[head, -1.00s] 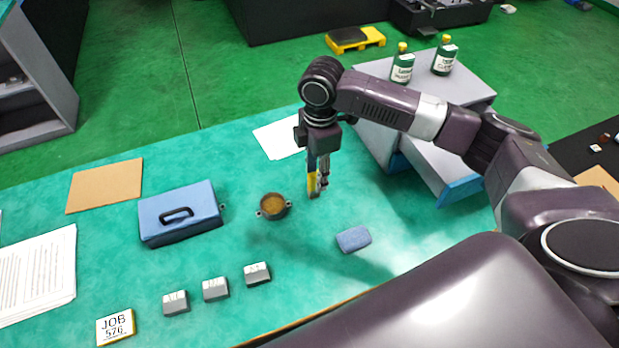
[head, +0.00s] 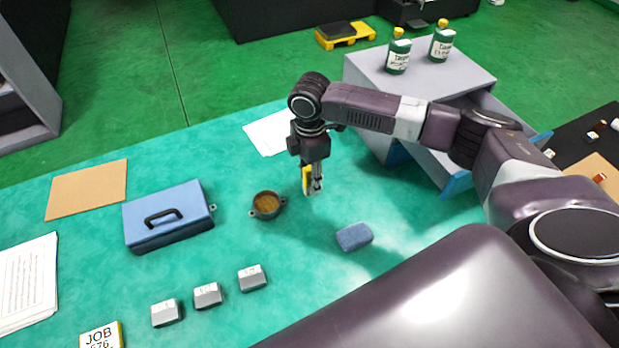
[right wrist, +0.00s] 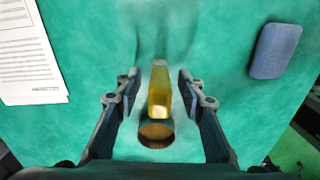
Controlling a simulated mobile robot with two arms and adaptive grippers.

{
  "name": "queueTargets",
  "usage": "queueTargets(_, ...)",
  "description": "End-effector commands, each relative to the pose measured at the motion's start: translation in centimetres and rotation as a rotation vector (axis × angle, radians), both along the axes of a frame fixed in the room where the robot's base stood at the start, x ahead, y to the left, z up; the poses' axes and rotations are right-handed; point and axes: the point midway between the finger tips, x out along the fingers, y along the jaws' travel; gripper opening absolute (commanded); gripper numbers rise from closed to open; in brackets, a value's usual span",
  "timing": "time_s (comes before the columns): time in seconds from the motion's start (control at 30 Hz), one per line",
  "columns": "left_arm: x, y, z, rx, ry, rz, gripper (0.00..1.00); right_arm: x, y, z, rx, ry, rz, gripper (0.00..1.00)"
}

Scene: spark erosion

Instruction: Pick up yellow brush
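The yellow brush (head: 306,178) is at my right gripper (head: 313,188), above the middle of the green tabletop. In the right wrist view the brush (right wrist: 160,92) stands lengthwise between the two fingers of my right gripper (right wrist: 158,82). Gaps show on both sides of it, so the fingers look open around it and not closed on it. In the head view the fingers partly hide the brush, and I cannot tell whether its lower end touches the table. My left gripper is not in view.
A small round pot (head: 267,205) is just left of the gripper; a blue block (head: 354,237) is to its lower right. A blue case (head: 168,217), several grey blocks (head: 207,295) and papers (head: 25,285) lie further left. A grey drawer cabinet (head: 420,80) carries two green bottles (head: 398,57).

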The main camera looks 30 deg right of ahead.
Motion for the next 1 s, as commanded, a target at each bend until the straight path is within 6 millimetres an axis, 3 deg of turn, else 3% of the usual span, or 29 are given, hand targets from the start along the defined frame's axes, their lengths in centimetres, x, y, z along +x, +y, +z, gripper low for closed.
queueTargets(0.2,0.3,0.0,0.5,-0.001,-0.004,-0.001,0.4,0.0,0.0,-2.5,-0.001,0.001,0.0,0.36)
queueTargets(0.47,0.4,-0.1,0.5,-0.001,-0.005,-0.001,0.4,0.1,0.0,-2.7,0.0,-0.001,0.001,0.35)
queueTargets(0.77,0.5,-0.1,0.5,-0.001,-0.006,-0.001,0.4,0.1,0.0,-2.7,0.0,-0.001,0.0,0.02)
queueTargets(1.0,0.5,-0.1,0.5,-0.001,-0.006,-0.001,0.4,0.1,0.0,-2.6,0.0,-0.001,0.0,0.0)
